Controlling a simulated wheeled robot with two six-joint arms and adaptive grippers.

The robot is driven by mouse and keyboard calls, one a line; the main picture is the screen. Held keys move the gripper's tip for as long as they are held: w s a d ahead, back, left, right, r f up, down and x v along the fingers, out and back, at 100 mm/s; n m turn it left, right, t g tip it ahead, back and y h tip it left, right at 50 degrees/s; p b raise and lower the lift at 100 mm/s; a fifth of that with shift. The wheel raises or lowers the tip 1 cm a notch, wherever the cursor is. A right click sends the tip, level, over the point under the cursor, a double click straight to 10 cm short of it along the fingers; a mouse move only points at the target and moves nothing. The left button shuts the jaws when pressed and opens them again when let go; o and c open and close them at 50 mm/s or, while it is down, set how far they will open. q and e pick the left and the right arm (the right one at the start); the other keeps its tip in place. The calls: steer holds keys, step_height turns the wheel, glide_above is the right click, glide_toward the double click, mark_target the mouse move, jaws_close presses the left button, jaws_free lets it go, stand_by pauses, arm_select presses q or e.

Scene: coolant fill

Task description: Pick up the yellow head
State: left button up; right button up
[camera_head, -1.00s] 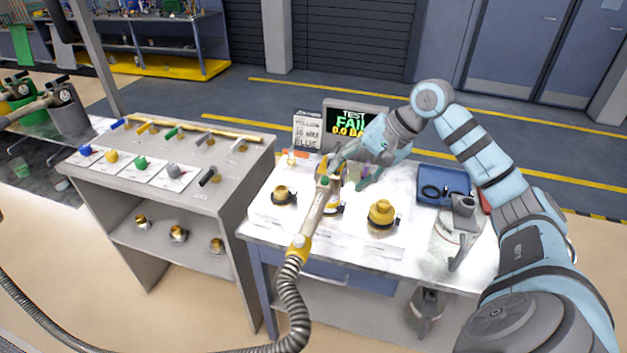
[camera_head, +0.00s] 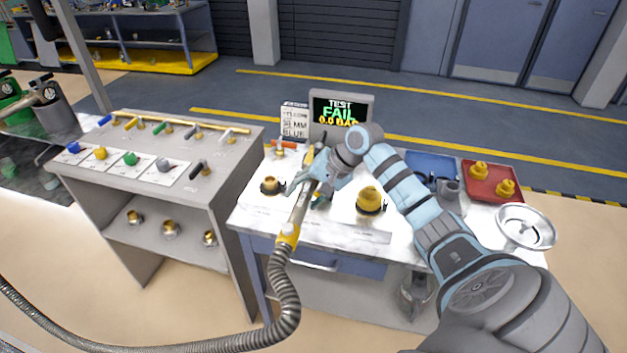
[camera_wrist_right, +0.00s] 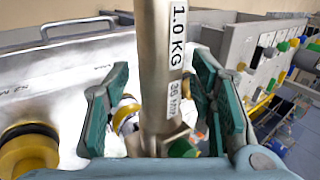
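A metal wand with a yellow collar (camera_head: 289,235) at its lower end rises from a grey corrugated hose and leans across the white-topped bench. My right gripper (camera_head: 312,178) is at its upper part. In the right wrist view the wand (camera_wrist_right: 162,60), labelled 1.0 KG and 36 MM, stands between the teal fingers (camera_wrist_right: 160,110), with gaps visible at both sides, so the gripper looks open around it. Part of the wand is hidden by my gripper. My left gripper is not in view.
A gold fitting (camera_head: 370,200) and a smaller one (camera_head: 271,186) sit on the bench. A red tray (camera_head: 476,190) with two yellow parts and a blue tray (camera_head: 430,160) are at right. The screen (camera_head: 340,112) reads TEST FAIL. The hose (camera_head: 285,285) hangs in front.

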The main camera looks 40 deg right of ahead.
jaws_close()
steer(key=shift+r, duration=0.15)
